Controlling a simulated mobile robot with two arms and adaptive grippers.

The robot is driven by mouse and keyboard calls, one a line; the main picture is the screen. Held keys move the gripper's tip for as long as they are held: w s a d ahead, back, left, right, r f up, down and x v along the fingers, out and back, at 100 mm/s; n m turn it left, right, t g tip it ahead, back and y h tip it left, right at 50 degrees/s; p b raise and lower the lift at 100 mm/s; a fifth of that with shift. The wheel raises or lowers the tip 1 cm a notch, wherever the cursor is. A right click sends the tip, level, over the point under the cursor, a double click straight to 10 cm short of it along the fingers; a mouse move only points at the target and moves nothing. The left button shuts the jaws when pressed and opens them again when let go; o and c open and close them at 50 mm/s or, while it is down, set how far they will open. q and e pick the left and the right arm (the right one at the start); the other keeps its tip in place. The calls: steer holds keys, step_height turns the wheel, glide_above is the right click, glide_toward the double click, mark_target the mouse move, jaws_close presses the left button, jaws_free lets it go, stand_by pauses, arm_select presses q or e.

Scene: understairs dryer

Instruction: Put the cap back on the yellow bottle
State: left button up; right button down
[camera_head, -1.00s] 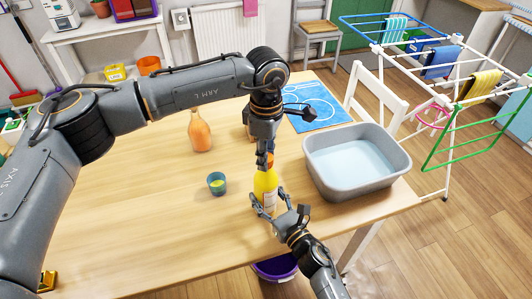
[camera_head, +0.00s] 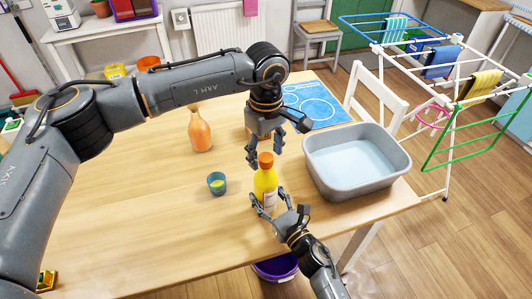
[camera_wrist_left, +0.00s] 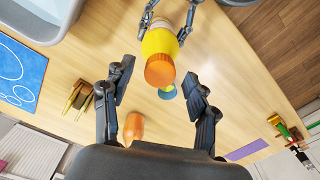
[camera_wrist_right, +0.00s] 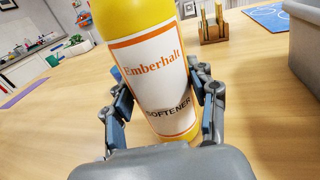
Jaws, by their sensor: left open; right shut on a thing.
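The yellow bottle (camera_head: 265,185) stands near the table's front edge, and its "Emberhalt Softener" label shows in the right wrist view (camera_wrist_right: 155,75). The orange cap (camera_head: 265,159) sits on the bottle's top; it also shows in the left wrist view (camera_wrist_left: 160,71). I cannot tell how tightly it is seated. My left gripper (camera_head: 264,151) is open and empty just above the cap, its fingers spread apart on either side in the left wrist view. My right gripper (camera_head: 271,201) is shut around the bottle's lower body from the front.
A grey tub of water (camera_head: 318,174) stands right of the bottle. A wooden holder (camera_wrist_right: 211,28) and a blue mat (camera_head: 325,108) lie behind. The table's left side is mostly clear.

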arm_select(q)
step_height(320, 180, up, 11)
stand_by(0.3)
arm_select(e)
steer(key=shift+c, duration=1.7)
jaws_free()
steer(key=v, duration=1.2)
steer(key=shift+s+f, duration=0.1)
steer(key=shift+s, duration=0.05)
